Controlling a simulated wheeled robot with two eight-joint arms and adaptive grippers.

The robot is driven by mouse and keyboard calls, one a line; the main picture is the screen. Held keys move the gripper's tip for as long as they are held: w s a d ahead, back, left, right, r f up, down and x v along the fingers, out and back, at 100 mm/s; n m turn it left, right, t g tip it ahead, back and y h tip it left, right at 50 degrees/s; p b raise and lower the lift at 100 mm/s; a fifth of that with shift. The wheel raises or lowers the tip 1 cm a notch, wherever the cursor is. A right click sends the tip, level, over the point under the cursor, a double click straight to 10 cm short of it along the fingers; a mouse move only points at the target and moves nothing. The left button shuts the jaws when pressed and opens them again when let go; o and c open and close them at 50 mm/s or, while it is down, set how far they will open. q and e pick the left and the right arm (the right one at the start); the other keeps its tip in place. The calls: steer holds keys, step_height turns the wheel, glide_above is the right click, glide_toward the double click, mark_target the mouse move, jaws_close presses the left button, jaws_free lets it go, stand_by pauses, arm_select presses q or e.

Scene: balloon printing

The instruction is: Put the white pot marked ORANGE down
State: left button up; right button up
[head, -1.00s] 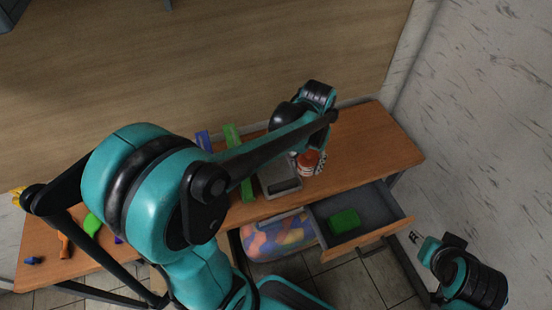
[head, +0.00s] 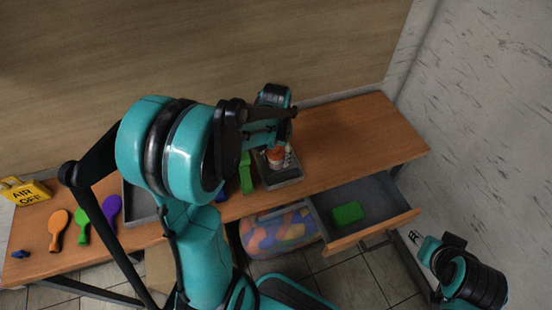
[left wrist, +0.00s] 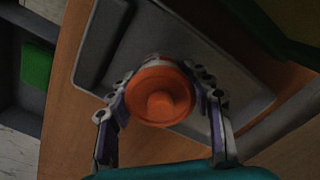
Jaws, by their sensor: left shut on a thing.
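The pot (head: 276,156) has an orange lid and shows a little white beneath it in the head view. In the left wrist view the orange lid (left wrist: 160,98) faces the camera and hides most of the pot; no marking is legible. My left gripper (head: 284,160) is shut on the pot, with a finger on each side of it. The pot is over the small grey tray (head: 287,182), whose rim also shows in the left wrist view (left wrist: 215,62). I cannot tell whether its base touches the tray. My right gripper (head: 415,238) is small at the lower right, away from the table.
An open drawer (head: 383,228) holding a green block (head: 347,214) juts out at the right. A green holder (head: 246,174) stands left of the tray. The table's right side is clear.

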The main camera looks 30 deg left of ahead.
arm_select(q)
steer(key=shift+r, duration=0.1)
steer(key=o, duration=1.2)
